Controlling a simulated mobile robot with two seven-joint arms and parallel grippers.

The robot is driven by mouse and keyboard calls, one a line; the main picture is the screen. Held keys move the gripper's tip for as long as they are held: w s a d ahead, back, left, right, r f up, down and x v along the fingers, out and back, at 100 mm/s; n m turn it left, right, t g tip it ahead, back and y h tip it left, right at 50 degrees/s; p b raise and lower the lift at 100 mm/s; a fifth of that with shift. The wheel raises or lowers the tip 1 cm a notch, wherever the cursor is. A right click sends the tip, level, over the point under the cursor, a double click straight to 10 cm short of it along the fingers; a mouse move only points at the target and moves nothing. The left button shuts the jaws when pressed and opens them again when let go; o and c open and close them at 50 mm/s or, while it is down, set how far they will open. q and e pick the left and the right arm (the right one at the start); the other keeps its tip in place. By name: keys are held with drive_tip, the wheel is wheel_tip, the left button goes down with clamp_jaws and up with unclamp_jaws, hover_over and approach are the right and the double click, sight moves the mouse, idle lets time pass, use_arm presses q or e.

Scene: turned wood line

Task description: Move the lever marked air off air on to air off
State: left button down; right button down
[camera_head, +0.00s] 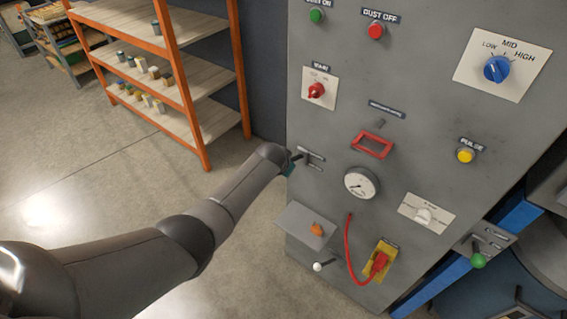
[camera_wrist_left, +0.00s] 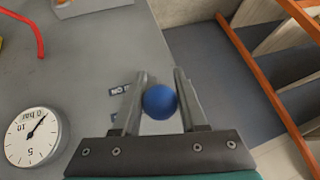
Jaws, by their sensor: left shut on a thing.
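The lever's blue ball knob (camera_wrist_left: 160,102) sits between the two fingers of my left gripper (camera_wrist_left: 160,72) in the left wrist view. The gripper is shut on this knob. Beside the fingers is a small dark label (camera_wrist_left: 120,88), upside down and partly hidden, so its full words cannot be read. In the head view my left gripper (camera_head: 292,160) is at the left edge of the grey panel (camera_head: 335,205), by a slotted lever plate (camera_head: 314,155). My wrist hides the knob there. My right gripper is in neither view.
A round gauge (camera_head: 361,183) and a red frame (camera_head: 372,145) are right of the lever.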

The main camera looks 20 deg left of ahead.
use_arm(q)
drive_tip(key=shift+w+r, duration=0.35)
drive_tip(key=shift+r, duration=0.25)
drive_tip(key=c, duration=0.9)
unclamp_jaws()
drive_tip(key=o, duration=0.4)
drive_tip(key=shift+s+f, duration=0.15)
drive_tip(key=shift+s, duration=0.05)
drive_tip(key=shift+o, duration=0.2)
drive_tip(key=shift+s, duration=0.1)
drive_tip(key=shift+s+r+p, duration=0.4)
drive_tip(key=shift+r+p, duration=0.2)
drive_tip(key=shift+p, duration=0.05)
drive_tip(key=p+v, duration=0.5)
drive_tip(key=v, duration=0.8)
drive_tip(key=shift+s+r, duration=0.2)
drive_tip(key=shift+s, duration=0.1)
